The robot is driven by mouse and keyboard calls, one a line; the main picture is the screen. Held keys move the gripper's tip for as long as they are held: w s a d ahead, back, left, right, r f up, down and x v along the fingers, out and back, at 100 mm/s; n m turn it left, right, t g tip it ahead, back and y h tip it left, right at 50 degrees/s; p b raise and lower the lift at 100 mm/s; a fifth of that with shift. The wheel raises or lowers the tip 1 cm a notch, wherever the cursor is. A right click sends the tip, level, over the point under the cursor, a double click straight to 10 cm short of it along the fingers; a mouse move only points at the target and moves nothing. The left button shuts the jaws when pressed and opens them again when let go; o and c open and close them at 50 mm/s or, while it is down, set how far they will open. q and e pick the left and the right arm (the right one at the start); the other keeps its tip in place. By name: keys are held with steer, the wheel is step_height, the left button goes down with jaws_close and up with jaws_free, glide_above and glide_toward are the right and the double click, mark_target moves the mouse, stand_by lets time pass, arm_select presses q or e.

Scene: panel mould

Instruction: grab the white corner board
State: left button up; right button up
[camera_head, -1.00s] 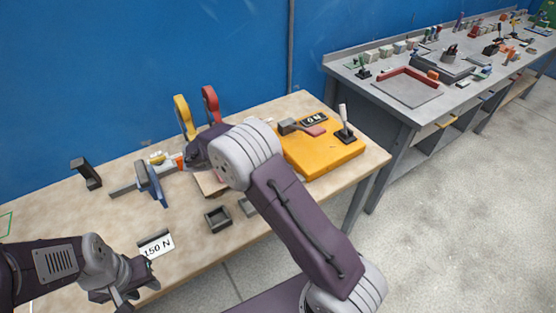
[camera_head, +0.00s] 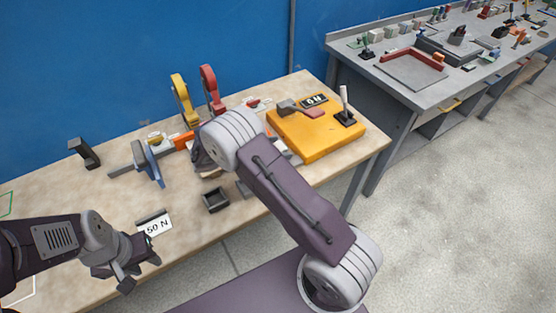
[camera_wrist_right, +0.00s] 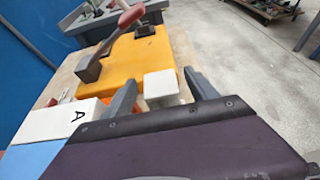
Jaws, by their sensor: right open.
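In the right wrist view, a small white block (camera_wrist_right: 162,88) shows between the two grey fingers of my right gripper (camera_wrist_right: 160,92), beside the orange board. The fingers are apart, and I cannot tell whether they touch it. A larger white piece marked "A" (camera_wrist_right: 58,122) lies to the left, joined to or against a light blue part. I cannot tell which white piece is the corner board. In the head view, my forearm hides most of the right gripper and its surroundings. My left gripper (camera_head: 138,268) is open and empty by the table's front edge.
The orange board (camera_head: 315,135) carries a red-handled clamp and a black-based lever. Yellow (camera_head: 182,98) and red (camera_head: 211,90) upright handles stand behind my right arm. A blue clamp (camera_head: 148,164), a small dark tray (camera_head: 215,199) and a "50 N" card (camera_head: 155,227) lie left of it.

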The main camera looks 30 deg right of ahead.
steer(key=x, duration=0.4)
steer(key=shift+f, duration=0.15)
steer(key=shift+s+a, duration=0.1)
steer(key=c, duration=0.4)
jaws_close()
steer(key=s+r, duration=1.1)
steer(key=shift+s+d, duration=0.3)
